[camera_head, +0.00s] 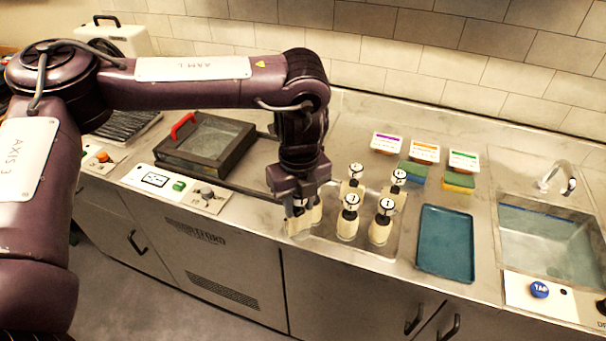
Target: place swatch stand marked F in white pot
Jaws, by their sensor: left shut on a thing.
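My left gripper (301,205) points down at the front left of a metal tray and is shut on a cream swatch stand (294,224), mostly hidden by the fingers. Its letter cannot be read. Several like stands with round white tops and black collars stand upright just to the right: back left (356,171), front left (348,226), front right (379,231) and back right (399,177). Their letters are too small to read surely, so I cannot tell which is F. I cannot make out a white pot. My right gripper is not in view.
A blue-green tray (445,243) lies right of the stands, before a sink (550,246). Behind are sponges (459,181) and small labelled tubs (424,151). A dark glass-lidded box with a red handle (183,126) is left. A white container (118,40) stands back left.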

